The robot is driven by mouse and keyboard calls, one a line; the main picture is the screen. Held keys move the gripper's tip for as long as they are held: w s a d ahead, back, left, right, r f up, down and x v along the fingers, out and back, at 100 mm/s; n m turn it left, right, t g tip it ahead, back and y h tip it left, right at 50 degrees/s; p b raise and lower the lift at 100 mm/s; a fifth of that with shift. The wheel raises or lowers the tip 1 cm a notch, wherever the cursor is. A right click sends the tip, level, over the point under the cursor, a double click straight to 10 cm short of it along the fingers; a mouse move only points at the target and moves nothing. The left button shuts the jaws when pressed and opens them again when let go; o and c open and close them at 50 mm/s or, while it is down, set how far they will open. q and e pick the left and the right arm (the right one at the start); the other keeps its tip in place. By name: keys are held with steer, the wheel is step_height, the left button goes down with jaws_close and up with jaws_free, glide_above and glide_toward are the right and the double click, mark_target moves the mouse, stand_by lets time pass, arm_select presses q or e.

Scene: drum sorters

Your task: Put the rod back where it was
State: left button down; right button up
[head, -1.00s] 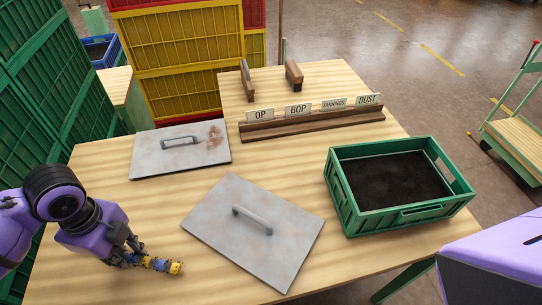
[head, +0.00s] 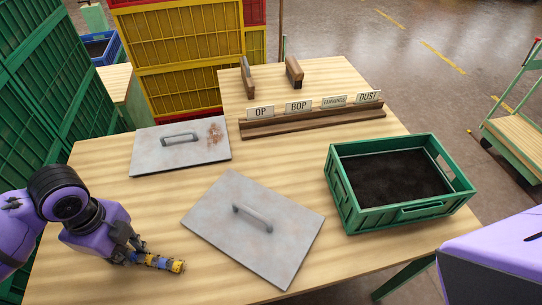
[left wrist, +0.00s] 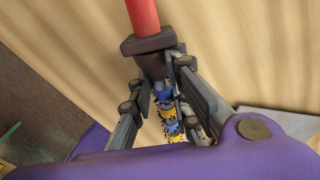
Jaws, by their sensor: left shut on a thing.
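The rod (head: 166,263) shows in the head view as a short end banded in yellow, blue and black. It sticks out to the right of my left gripper (head: 138,257), low over the front left of the table. In the left wrist view the rod (left wrist: 164,88) has a red part, a dark collar and blue and yellow bands. My left gripper (left wrist: 160,100) is shut on it, with fingers on both sides of the banded part. The red part is hidden in the head view. I cannot tell whether the rod touches the table. My right gripper is not in view.
Two grey metal plates with handles, one rear left (head: 155,155) and one in the middle (head: 235,245), lie on the wooden table (head: 95,205). A green crate (head: 365,222) with dark fill stands right. A wooden label rail (head: 310,122) and two wooden-handled tools (head: 294,72) are behind.

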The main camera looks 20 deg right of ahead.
mark_target(126, 252)
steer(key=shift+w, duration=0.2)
arm_select(q)
steer(key=c, duration=1.6)
jaws_free()
steer(key=shift+f, duration=0.1)
steer(key=shift+r, duration=6)
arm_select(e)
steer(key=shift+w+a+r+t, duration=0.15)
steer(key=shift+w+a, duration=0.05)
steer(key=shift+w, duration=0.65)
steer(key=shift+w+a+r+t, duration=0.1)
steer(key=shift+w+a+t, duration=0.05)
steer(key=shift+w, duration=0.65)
